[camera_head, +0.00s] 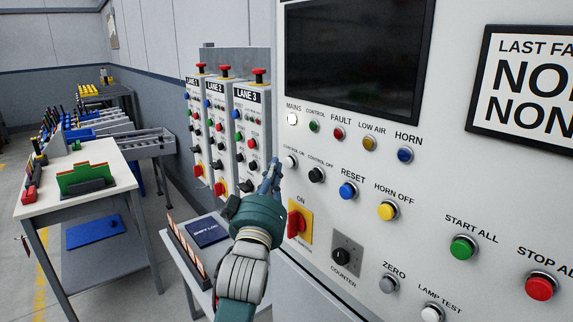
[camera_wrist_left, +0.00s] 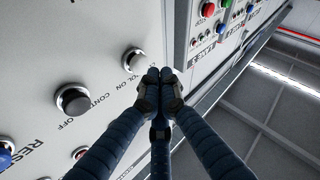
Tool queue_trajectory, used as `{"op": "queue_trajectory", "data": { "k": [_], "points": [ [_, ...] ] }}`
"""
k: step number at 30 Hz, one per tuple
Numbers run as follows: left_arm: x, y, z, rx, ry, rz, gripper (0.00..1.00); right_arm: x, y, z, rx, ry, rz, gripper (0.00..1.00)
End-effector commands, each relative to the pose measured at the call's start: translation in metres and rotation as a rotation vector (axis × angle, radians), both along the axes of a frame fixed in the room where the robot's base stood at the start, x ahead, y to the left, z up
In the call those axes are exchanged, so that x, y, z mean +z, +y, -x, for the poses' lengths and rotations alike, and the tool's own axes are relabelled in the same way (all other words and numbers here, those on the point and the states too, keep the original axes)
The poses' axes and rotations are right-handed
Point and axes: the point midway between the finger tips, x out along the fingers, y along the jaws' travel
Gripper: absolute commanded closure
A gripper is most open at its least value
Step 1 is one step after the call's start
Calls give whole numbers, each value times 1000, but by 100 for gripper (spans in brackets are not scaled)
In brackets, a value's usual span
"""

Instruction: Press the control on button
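The white control on button (camera_head: 290,161) sits on the upper left of the large white panel, near its left edge. In the left wrist view the button (camera_wrist_left: 134,60) is just left of my fingertips. The black control off button (camera_head: 317,174) is right of it, and it also shows in the left wrist view (camera_wrist_left: 72,100). My left gripper (camera_head: 273,168) is shut and empty, its blue fingers together, close beside the control on button. In the left wrist view the fingertips (camera_wrist_left: 159,76) appear apart from the button. My right gripper is not in view.
The panel also carries the blue reset button (camera_head: 348,191), the yellow horn off button (camera_head: 388,210) and a red rotary switch (camera_head: 297,223). Lane cabinets (camera_head: 247,130) stand behind my left gripper. A small table with a dark blue book (camera_head: 208,232) is below.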

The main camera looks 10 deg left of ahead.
Motion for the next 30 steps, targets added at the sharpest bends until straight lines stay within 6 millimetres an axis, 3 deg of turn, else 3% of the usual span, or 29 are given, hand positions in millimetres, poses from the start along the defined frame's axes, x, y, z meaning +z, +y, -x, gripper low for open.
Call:
{"op": "queue_trajectory", "data": {
  "k": [30],
  "points": [
    [0,-6,-9,0,0,0,100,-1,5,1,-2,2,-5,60]
  ]
}}
